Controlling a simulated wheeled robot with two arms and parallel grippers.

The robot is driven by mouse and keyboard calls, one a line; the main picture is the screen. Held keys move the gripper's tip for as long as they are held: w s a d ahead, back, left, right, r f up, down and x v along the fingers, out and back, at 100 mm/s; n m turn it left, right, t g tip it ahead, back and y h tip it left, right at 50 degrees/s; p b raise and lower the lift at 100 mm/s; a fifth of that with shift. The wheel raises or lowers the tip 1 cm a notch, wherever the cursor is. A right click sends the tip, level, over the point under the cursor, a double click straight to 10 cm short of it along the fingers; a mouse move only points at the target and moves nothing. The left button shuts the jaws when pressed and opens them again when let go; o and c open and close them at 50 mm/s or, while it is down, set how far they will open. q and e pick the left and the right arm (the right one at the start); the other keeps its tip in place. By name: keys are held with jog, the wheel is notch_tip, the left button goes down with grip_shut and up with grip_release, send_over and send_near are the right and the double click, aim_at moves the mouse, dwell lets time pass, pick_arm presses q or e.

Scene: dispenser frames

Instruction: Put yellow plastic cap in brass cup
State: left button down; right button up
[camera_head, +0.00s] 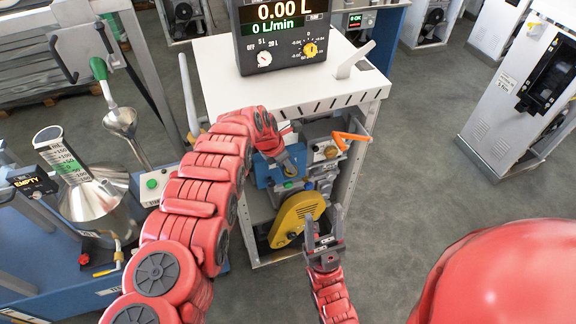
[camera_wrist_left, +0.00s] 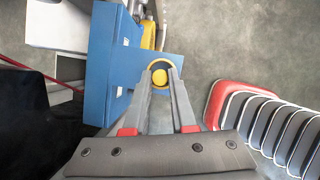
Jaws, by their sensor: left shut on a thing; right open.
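The yellow plastic cap (camera_wrist_left: 159,76) shows between the fingertips of my left gripper (camera_wrist_left: 160,84) in the left wrist view; the gripper is shut on it. A dark yellowish ring (camera_wrist_left: 160,61), probably the rim of the brass cup, shows around the cap on the blue surface. I cannot tell whether the cap touches it or is above it. In the head view my left gripper (camera_head: 286,164) reaches down to the blue unit (camera_head: 268,174), and its fingertips are small and partly hidden. My right gripper (camera_head: 324,228) is open and empty, lower and to the right.
The white-topped cabinet (camera_head: 222,66) carries a flow display (camera_head: 283,32). An orange handle (camera_head: 351,138) and a yellow round housing (camera_head: 297,217) are close to the grippers. A blue cart with a metal funnel (camera_head: 92,198) stands left.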

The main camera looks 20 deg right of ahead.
pick_arm(q)
jog(key=shift+s+f, duration=0.2)
jog(key=shift+f, duration=0.1)
jog(key=c, duration=0.7)
grip_release()
jog(key=shift+s+f, duration=0.1)
jog(key=shift+f, duration=0.05)
jog(key=shift+c, duration=0.2)
jog(key=shift+r+p, duration=0.35)
jog(key=shift+p, duration=0.2)
jog(key=shift+r+p, duration=0.4)
jog(key=shift+p, duration=0.2)
jog(key=shift+w+b, duration=0.2)
jog(key=shift+b, duration=0.3)
jog(key=p+v, duration=0.6)
jog(key=v, duration=0.6)
jog(key=shift+d, duration=0.1)
